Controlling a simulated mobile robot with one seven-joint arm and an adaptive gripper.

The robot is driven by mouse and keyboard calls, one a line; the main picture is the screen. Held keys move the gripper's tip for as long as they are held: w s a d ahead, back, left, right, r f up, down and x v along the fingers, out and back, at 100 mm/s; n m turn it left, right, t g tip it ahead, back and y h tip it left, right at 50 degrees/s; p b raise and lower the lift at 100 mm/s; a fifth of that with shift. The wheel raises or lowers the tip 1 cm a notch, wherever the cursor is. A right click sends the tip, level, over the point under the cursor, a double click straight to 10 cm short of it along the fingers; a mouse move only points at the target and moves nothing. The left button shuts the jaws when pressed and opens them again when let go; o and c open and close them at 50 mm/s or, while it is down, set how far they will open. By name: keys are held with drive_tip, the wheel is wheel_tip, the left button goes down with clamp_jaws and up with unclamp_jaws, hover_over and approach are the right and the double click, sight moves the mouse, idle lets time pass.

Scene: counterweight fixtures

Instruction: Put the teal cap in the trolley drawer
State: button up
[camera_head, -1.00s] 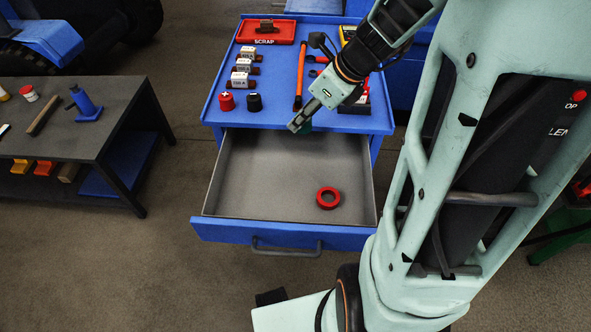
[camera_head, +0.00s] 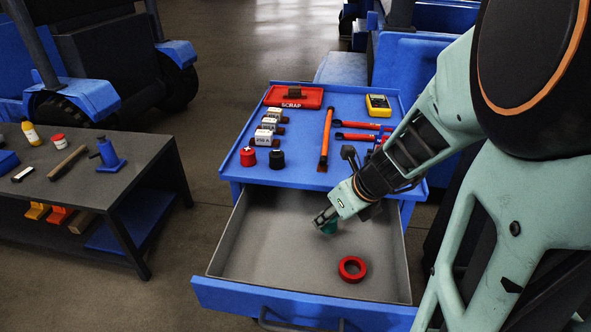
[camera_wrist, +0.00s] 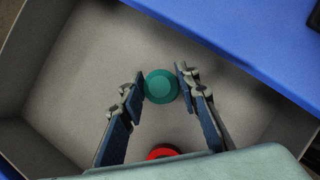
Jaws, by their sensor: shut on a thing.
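The teal cap (camera_wrist: 161,86) is between the two fingertips of my gripper (camera_wrist: 160,88) in the wrist view. My gripper (camera_head: 326,219) is shut on it and points down into the open trolley drawer (camera_head: 240,255). In the head view the teal cap (camera_head: 329,227) shows partly, just below the fingers. The cap is over the grey drawer floor, inside the drawer walls. I cannot tell whether it touches the floor.
A red ring (camera_head: 352,269) lies in the drawer, and its edge shows in the wrist view (camera_wrist: 163,152). The drawer's left side is empty. The blue trolley top (camera_head: 300,172) holds a red scrap tray (camera_head: 293,97), tools, a black cap (camera_head: 277,159) and a red cap (camera_head: 248,156).

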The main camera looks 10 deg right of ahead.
drive_tip(key=shift+f, duration=0.7)
drive_tip(key=shift+w+a, duration=0.2)
drive_tip(key=shift+w, duration=0.15)
drive_tip(key=w, duration=0.1)
drive_tip(key=w+a+b, duration=0.1)
drive_tip(key=w+f, duration=0.1)
drive_tip(key=shift+a, duration=0.3)
drive_tip(key=shift+s+f+b, duration=0.1)
drive_tip(key=shift+b, duration=0.2)
drive_tip(key=o, duration=0.3)
drive_tip(key=shift+f, duration=0.1)
drive_tip(key=o, duration=0.5)
drive_tip(key=shift+c, duration=0.2)
